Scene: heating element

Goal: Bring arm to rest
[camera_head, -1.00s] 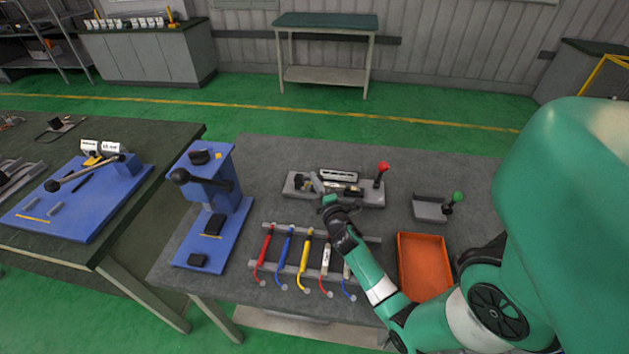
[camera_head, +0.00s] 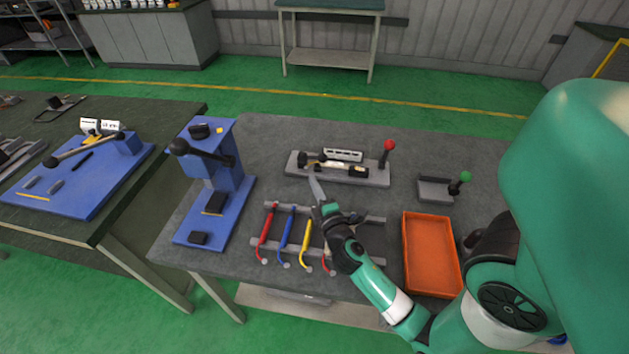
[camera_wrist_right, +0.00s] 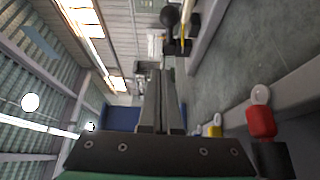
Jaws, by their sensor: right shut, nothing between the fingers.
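My right arm reaches in from the lower right in the head view. Its gripper (camera_head: 316,188) is shut and empty, just in front of the grey fixture (camera_head: 300,172) with the red-knobbed lever (camera_head: 389,146). The shut fingers also show in the right wrist view (camera_wrist_right: 160,95). A small part with a yellow piece (camera_head: 334,165) lies in the fixture. My right wrist and forearm cover part of the rack (camera_head: 258,242), which holds red, blue and yellow handled tools (camera_head: 286,230); its right end is partly hidden. My left gripper is not in view.
A blue lever press (camera_head: 238,190) stands left of the rack. An orange tray (camera_head: 432,290) and a small green-knobbed fixture (camera_head: 436,190) are on the right. A second table with a blue base (camera_head: 70,190) stands left. Bare tabletop (camera_head: 300,135) lies behind the fixture.

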